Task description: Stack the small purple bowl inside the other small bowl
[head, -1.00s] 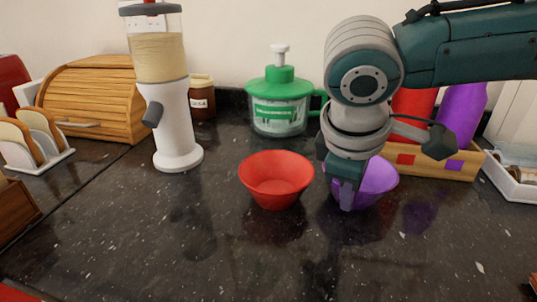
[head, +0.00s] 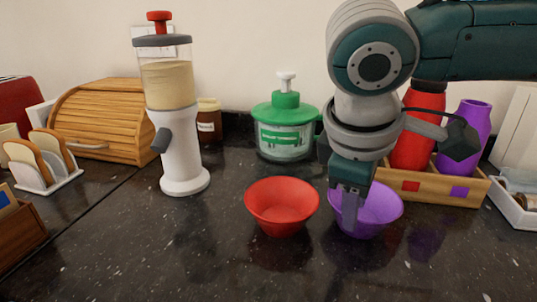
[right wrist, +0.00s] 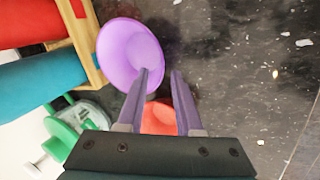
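The small purple bowl (head: 382,208) stands upright on the dark counter, right of the small red bowl (head: 282,207), which is also upright and looks empty. My right gripper (head: 350,215) points down at the left part of the purple bowl and hides some of its rim. The red bowl (right wrist: 159,118) shows partly behind the fingers. My left gripper is not in view.
A wooden crate (head: 430,190) with red and purple bottles stands behind the purple bowl. A green-lidded chopper (head: 285,138) stands behind the red bowl. A white dispenser (head: 180,150) and a bread box (head: 105,120) are at left. The front counter is clear.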

